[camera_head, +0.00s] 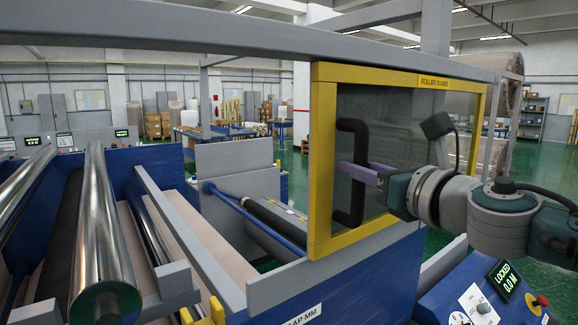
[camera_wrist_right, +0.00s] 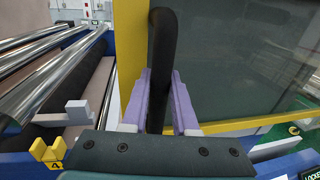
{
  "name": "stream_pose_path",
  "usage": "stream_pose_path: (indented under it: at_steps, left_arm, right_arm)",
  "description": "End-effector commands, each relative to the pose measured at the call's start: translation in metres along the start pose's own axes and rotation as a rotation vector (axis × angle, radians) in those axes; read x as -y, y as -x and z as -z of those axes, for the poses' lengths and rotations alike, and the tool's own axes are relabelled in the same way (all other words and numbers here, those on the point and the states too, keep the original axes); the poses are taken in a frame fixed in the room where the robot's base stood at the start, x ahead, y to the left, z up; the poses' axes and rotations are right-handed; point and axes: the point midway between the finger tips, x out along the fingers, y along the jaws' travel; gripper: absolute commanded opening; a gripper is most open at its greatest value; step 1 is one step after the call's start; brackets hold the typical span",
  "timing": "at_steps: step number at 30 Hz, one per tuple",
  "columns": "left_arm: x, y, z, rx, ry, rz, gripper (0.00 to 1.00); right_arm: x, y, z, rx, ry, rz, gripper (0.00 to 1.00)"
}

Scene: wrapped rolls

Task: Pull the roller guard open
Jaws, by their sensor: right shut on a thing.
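The roller guard (camera_head: 321,150) is a yellow-framed clear panel labelled "ROLLER GUARD", standing upright at the right of the head view. Its black vertical bar handle (camera_head: 350,138) is on the panel near the left side of the frame. My right gripper (camera_head: 356,170) reaches in from the right, its purple fingers at the handle. In the right wrist view the fingers stand on both sides of the handle (camera_wrist_right: 162,60), shut on it. The yellow frame post (camera_wrist_right: 131,50) is just left of the handle there. My left gripper is not in view.
Shiny metal rollers (camera_head: 97,225) lie at the left, on the blue machine. A grey rail (camera_head: 185,240) runs between them and the guard. A control panel (camera_head: 490,300) reading "LOCKED" is at the lower right, below my right arm. A grey beam (camera_head: 230,40) crosses above.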

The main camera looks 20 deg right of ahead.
Motion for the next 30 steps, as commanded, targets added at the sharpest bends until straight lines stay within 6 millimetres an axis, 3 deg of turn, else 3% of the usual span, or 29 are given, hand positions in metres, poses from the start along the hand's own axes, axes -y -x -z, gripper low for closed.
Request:
stream_pose_path:
  at_steps: [12,13,20,30]
  left_arm:
    - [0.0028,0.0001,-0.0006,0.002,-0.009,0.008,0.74]
    - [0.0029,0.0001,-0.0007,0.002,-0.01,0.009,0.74]
    - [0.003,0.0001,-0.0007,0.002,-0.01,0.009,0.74]
    - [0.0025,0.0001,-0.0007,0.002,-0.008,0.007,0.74]
  right_arm:
    - [0.0005,0.0001,0.0,0.0,0.001,0.001,0.0]
    - [0.0005,0.0001,0.0,0.0,0.001,0.001,0.3]
    - [0.0001,0.0001,0.0,0.0,0.001,0.0,0.56]
    - [0.0005,0.0039,0.0005,-0.001,0.001,0.001,0.57]
